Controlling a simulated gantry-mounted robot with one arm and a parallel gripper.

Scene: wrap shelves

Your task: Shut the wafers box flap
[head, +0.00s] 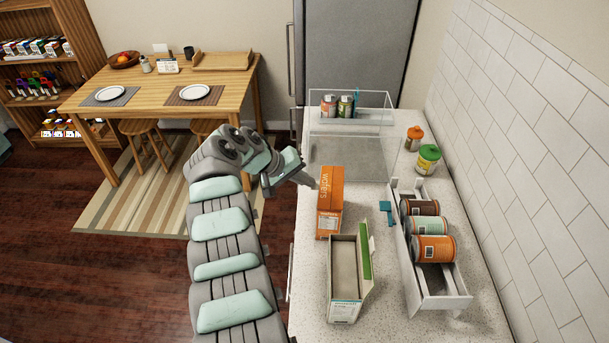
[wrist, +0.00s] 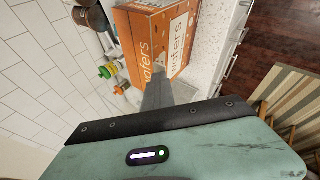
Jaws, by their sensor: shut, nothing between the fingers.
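The wafers box (head: 330,200) is orange and stands upright on the counter. In the wrist view the wafers box (wrist: 160,45) is near the top middle, with large white lettering on one face. I cannot tell how its flap stands from these views. My gripper (head: 311,182) is beside the box's upper left side in the head view, with its fingers shut and empty. In the wrist view my gripper's shut fingers (wrist: 156,95) point at the box and overlap its lower edge. I cannot tell whether they touch it.
An open box with a green flap (head: 345,280) stands in front. A white rack (head: 440,300) holding several cans is at right. A blue-green clip-like item (head: 386,207) lies between. A clear bin (head: 350,150) and two jars, one green-lidded (head: 428,158), are behind.

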